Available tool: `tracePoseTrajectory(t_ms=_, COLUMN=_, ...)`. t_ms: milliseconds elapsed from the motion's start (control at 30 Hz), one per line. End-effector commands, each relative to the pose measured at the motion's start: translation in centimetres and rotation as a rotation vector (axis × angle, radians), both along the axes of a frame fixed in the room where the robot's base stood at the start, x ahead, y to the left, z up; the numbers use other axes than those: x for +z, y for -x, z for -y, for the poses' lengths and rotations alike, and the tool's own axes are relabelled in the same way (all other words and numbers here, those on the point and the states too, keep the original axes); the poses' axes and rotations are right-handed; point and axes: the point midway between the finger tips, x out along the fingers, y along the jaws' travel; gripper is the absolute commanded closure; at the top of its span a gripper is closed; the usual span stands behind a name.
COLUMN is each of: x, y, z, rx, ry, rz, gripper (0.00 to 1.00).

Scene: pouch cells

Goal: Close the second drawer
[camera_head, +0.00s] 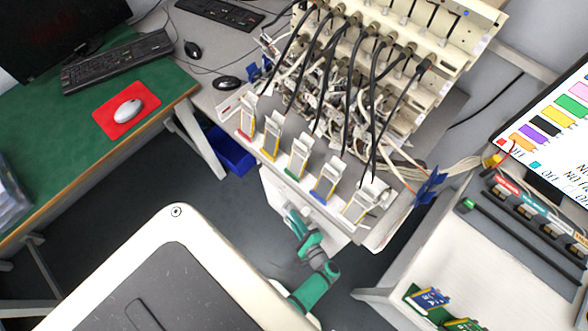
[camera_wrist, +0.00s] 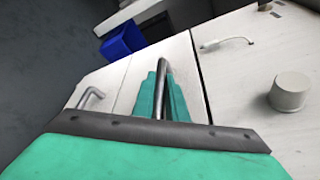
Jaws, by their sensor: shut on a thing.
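A white drawer cabinet (camera_head: 279,198) stands under the grey bench and is partly hidden by my arm in the head view. In the wrist view, a drawer front (camera_wrist: 140,62) bears a metal bar handle (camera_wrist: 161,72). My green gripper (camera_wrist: 161,92) is shut on this handle, with a finger on each side. The gripper (camera_head: 293,220) also shows at the cabinet front in the head view. Another drawer front with its own bent metal handle (camera_wrist: 91,96) lies to the left, across a seam. I cannot tell how far the held drawer stands out.
The bench (camera_head: 385,232) above holds several clamps with cables. A blue bin (camera_head: 231,149) stands on the floor left of the cabinet; it also shows in the wrist view (camera_wrist: 122,40). A green-topped desk (camera_head: 60,130) stands left, a white table (camera_head: 420,255) right. Dark floor lies between.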

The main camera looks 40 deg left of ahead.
Motion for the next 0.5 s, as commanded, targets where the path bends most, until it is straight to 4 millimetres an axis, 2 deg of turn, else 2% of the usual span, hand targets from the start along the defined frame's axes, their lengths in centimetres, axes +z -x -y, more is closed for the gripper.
tracePoseTrajectory(t_ms=300, x=0.02, y=-0.42, z=-0.21, rx=0.007, ry=0.003, rz=0.002, gripper=1.00)
tracePoseTrajectory(t_ms=333, x=0.02, y=-0.44, z=-0.20, rx=0.005, ry=0.003, rz=0.002, gripper=0.85)
tracePoseTrajectory(t_ms=367, x=0.03, y=-0.45, z=-0.20, rx=0.006, ry=0.002, rz=0.002, gripper=0.80)
tracePoseTrajectory(t_ms=500, x=0.01, y=-0.35, z=-0.21, rx=0.007, ry=0.001, rz=0.001, gripper=0.80)
